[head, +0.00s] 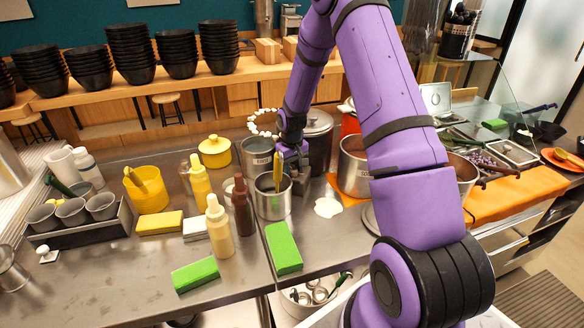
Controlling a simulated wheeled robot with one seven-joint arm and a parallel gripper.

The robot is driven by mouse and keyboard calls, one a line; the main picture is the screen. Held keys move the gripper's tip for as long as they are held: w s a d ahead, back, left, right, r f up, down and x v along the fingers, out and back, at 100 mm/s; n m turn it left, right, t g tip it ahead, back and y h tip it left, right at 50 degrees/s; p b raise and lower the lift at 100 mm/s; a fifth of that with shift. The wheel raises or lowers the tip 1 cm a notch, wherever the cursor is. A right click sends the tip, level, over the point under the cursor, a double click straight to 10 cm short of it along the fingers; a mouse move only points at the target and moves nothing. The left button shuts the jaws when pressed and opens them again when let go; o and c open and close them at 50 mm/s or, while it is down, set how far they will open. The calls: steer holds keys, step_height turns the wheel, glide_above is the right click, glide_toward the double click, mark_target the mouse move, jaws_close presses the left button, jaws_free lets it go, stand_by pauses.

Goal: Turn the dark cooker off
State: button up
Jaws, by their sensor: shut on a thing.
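The dark cooker (319,146) is a dark cylinder with a metallic lid, standing on the metal counter behind and to the right of my gripper. My gripper (292,172) points down beside its front left side, just above and behind a metal pot (273,202). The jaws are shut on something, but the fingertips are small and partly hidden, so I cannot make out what. A yellow-handled utensil (277,168) stands upright in the pot, right at the gripper. The cooker's control and any indicator light are not distinguishable.
Yellow (200,184), cream (218,228) and dark brown (242,210) bottles stand left of the pot. A green block (284,247) lies in front. Another metal pot (354,168) stands on an orange mat to the right.

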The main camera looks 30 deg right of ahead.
mark_target(292, 169)
steer(key=shift+n, duration=0.9)
steer(key=o, duration=0.9)
steer(key=shift+r, duration=0.1)
step_height(292, 169, up, 11)
steer(key=shift+f, duration=0.15)
